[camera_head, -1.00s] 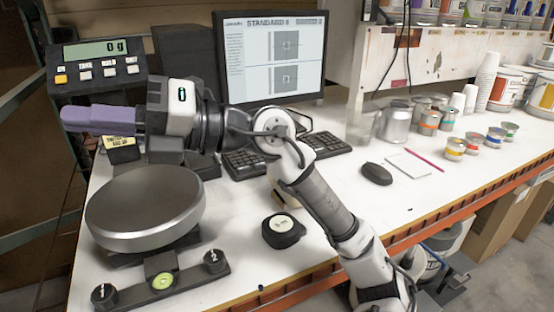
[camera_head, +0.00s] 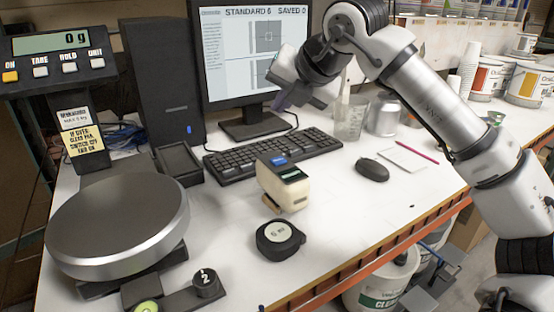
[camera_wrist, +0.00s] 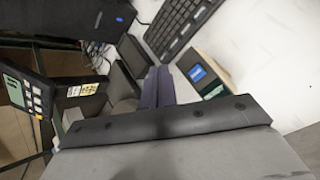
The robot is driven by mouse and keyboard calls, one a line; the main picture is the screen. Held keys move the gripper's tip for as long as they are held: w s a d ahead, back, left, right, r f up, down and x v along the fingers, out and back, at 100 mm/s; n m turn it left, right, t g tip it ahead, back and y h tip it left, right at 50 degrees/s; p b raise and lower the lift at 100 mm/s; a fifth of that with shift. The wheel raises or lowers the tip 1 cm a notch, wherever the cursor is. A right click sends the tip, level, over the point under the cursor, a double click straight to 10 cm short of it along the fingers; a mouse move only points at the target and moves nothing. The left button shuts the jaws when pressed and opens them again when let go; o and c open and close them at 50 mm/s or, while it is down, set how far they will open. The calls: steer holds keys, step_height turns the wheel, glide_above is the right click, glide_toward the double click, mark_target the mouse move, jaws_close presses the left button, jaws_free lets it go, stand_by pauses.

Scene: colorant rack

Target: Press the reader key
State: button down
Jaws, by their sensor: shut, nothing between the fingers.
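The reader (camera_head: 290,193) is a small cream device with a dark top, standing on the white table in front of the keyboard. Its blue key (camera_head: 279,161) is on the top, beside a small display. In the wrist view the reader (camera_wrist: 215,92) and its blue key (camera_wrist: 197,73) lie just right of my fingers. My gripper (camera_head: 279,101) is shut and empty, its purple fingers pointing down in front of the monitor. It is above the reader and clear of it. The fingers also show in the wrist view (camera_wrist: 157,84).
The monitor (camera_head: 236,56) reads "STANDARD 6" and "SAVED 0". The keyboard (camera_head: 270,153) lies behind the reader, the tape measure (camera_head: 278,241) in front. The scale pan (camera_head: 118,222) stands left, its display reading 0 g. The mouse (camera_head: 372,170) lies right.

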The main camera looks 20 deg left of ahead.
mark_target(282, 162)
step_height(282, 162, down, 9)
steer(key=b, duration=0.6)
steer(key=shift+a, duration=0.1)
steer(key=shift+b, duration=0.3)
stand_by(1.7)
steer(key=shift+f+b, duration=0.3)
steer(key=shift+f, duration=0.05)
steer(key=shift+f+b, duration=0.35)
stand_by(0.4)
steer(key=shift+r, duration=0.15)
stand_by(0.3)
steer(key=shift+r+p, duration=0.45)
steer(key=shift+r, duration=0.2)
